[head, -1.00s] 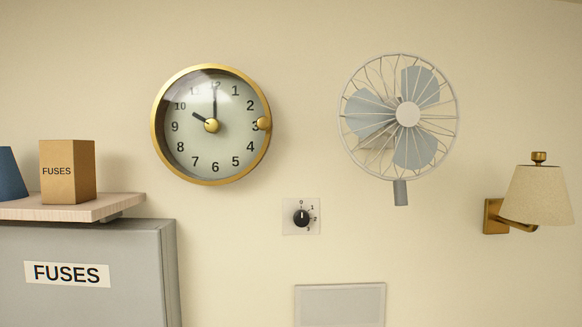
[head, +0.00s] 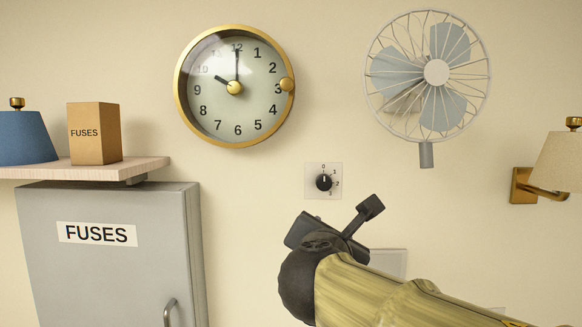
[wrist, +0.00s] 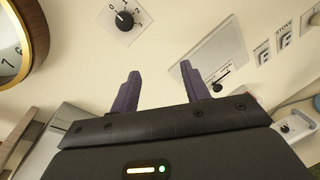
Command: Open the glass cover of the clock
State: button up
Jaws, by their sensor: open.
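The round wall clock (head: 222,112) has a pale face and a brass rim. Its glass cover (head: 212,52) lies closed over the face, with glare at the upper left. A brass knob (head: 287,85) sits on the cover's right edge by the 3. My gripper (head: 338,222) is below and right of the clock, apart from it, partly hidden by its own body. In the wrist view my gripper (wrist: 160,70) has its two purple fingers spread with nothing between them. Part of the clock (wrist: 31,40) shows at the upper left there, its knob out of frame.
A dial switch (head: 323,181) is on the wall between clock and gripper. A wire-caged fan (head: 437,75) hangs to the right, with a wall lamp (head: 556,165) beyond. A shelf (head: 85,168) with a fuse box carton (head: 95,133) stands left, above a grey cabinet (head: 110,270).

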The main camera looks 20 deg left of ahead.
aim_at(286, 85)
jog(key=s+a+r+n+t+y, duration=0.2)
jog(key=s+a+r+n, duration=0.1)
jog(key=r, duration=0.6)
jog(key=s+a+r+n+t+y, duration=0.2)
jog(key=s+r, duration=0.4)
jog(key=r, duration=0.3)
jog(key=a+n+t, duration=0.1)
jog(key=n, duration=0.1)
jog(key=shift+r+n+t, duration=0.2)
jog(key=shift+n+t, duration=0.1)
jog(key=shift+w, duration=0.1)
jog(key=p+x, duration=0.8)
jog(key=x, duration=0.8)
jog(key=shift+w+r, duration=0.1)
jog(key=shift+w, duration=0.1)
jog(key=shift+w+a+p, duration=0.2)
jog(key=shift+w+p, duration=0.2)
jog(key=shift+w, duration=0.05)
grip_shut()
